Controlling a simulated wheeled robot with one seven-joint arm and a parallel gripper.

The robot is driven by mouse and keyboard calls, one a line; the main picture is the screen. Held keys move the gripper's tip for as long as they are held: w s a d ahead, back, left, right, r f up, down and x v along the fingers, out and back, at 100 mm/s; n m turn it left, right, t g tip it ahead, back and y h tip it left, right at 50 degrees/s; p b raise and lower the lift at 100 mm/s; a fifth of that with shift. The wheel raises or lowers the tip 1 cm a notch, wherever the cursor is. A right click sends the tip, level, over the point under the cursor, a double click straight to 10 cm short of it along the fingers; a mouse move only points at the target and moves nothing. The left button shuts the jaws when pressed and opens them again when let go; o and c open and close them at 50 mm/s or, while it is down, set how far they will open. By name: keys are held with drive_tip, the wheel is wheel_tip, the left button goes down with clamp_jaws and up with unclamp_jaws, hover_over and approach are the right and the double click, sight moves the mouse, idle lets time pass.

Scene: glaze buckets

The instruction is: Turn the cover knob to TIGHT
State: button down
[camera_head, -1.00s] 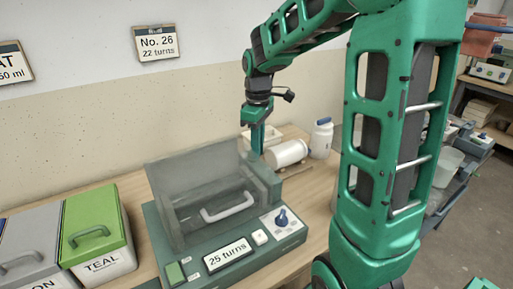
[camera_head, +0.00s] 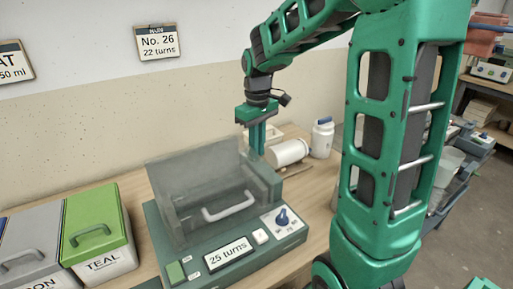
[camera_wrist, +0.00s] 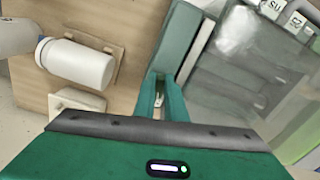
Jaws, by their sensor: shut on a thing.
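The machine (camera_head: 200,262) stands on the bench with a grey see-through cover (camera_head: 195,180) that has a pale handle (camera_head: 230,207). A display reads "25 turns" (camera_head: 228,251). A blue pointer knob (camera_head: 283,216) sits on the front panel's right, clear of my gripper. My gripper (camera_head: 257,150) points down at the teal housing (camera_head: 268,180) at the machine's back right. In the wrist view its fingers (camera_wrist: 160,102) are close together around a small pale piece (camera_wrist: 159,99), seemingly the cover knob. The fingers hide most of it, and its setting cannot be read.
A white jar (camera_head: 287,152) lies on its side on a wooden rest behind the housing, close to my fingers. Another white jar (camera_head: 322,140) stands at its right. A wall sign (camera_head: 158,43) reads "No. 26, 22 turns".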

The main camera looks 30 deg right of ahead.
drive_tip(key=shift+w+r+m, duration=0.1)
drive_tip(key=shift+m, duration=0.5)
drive_tip(key=shift+a, duration=0.1)
drive_tip(key=c, duration=2.1)
unclamp_jaws()
drive_tip(key=shift+r, duration=3.95)
